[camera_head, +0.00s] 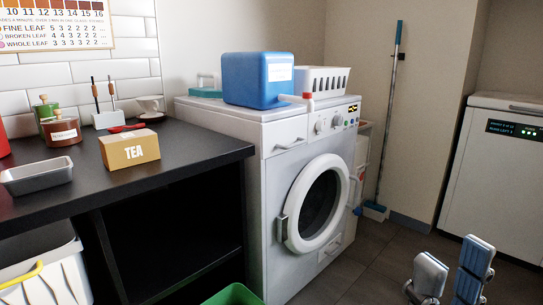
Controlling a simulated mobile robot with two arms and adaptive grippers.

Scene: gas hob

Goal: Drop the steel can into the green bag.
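A green rim (234,295) shows at the bottom edge, in front of the washing machine. It may be the green bag, but most of it is cut off by the frame. I see no steel can in this view. My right gripper (452,272) is at the lower right over the floor, right of the green rim and apart from it. Its two fingers stand apart with nothing visible between them. My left gripper is out of view.
A black counter (190,150) holds a tea box (130,150), a shallow metal tray (38,177) and jars. A white washing machine (275,190) carries a blue container (258,80) and a white basket (321,80). A broom (388,120) leans behind. Dark floor (375,260) is clear.

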